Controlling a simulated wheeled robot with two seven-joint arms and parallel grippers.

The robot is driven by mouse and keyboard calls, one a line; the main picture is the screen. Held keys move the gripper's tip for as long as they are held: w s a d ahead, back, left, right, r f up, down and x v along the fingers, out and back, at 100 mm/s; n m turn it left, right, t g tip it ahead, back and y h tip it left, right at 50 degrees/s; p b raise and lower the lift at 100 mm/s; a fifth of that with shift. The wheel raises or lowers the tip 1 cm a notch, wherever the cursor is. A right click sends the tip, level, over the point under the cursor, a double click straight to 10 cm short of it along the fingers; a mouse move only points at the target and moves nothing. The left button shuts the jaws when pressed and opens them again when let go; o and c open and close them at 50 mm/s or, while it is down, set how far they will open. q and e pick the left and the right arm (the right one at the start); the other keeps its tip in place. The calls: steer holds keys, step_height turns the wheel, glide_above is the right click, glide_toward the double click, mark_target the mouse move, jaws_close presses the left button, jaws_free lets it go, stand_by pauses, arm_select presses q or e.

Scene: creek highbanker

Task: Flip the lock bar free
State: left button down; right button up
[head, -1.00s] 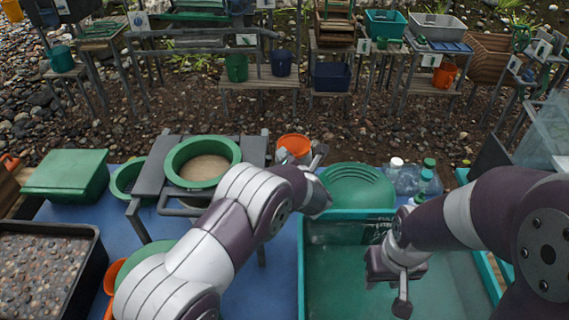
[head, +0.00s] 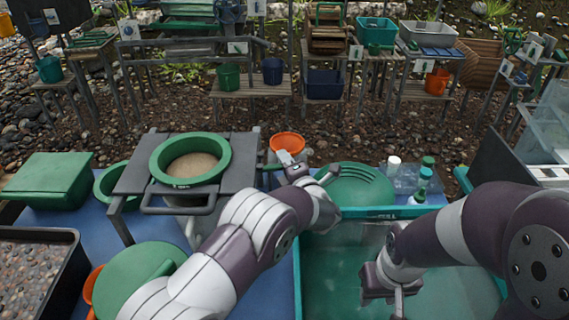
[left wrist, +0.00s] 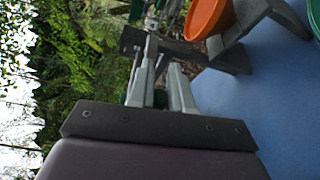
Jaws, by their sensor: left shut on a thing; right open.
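The green-rimmed round sieve (head: 190,158) sits in a dark grey stand (head: 237,150) on the blue table. A grey loop-shaped bar (head: 180,209) runs along the stand's front. My left gripper (head: 286,160) is beyond the stand's right end, just in front of the orange bucket. In the left wrist view its two grey fingers (left wrist: 155,85) are closed around a thin grey bar (left wrist: 151,48), which I take for the lock bar; the fingers hide part of it. My right gripper (head: 392,298) is open and empty above the teal tub, its lower part near the picture edge.
The orange bucket (head: 287,142) stands close behind my left gripper. The green pan (head: 360,186) and bottles (head: 410,178) are to the right. The teal tub (head: 298,270) fills the front right. A black tray of gravel (head: 76,238) and green box (head: 48,180) are at left.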

arm_select(q)
steer(key=shift+f, duration=0.15)
steer(key=c, duration=1.1)
jaws_free()
steer(key=shift+s+d, duration=0.1)
steer(key=shift+s, duration=0.05)
steer(key=v, duration=0.7)
steer(key=shift+s+b, duration=0.15)
steer(key=shift+b, duration=0.2)
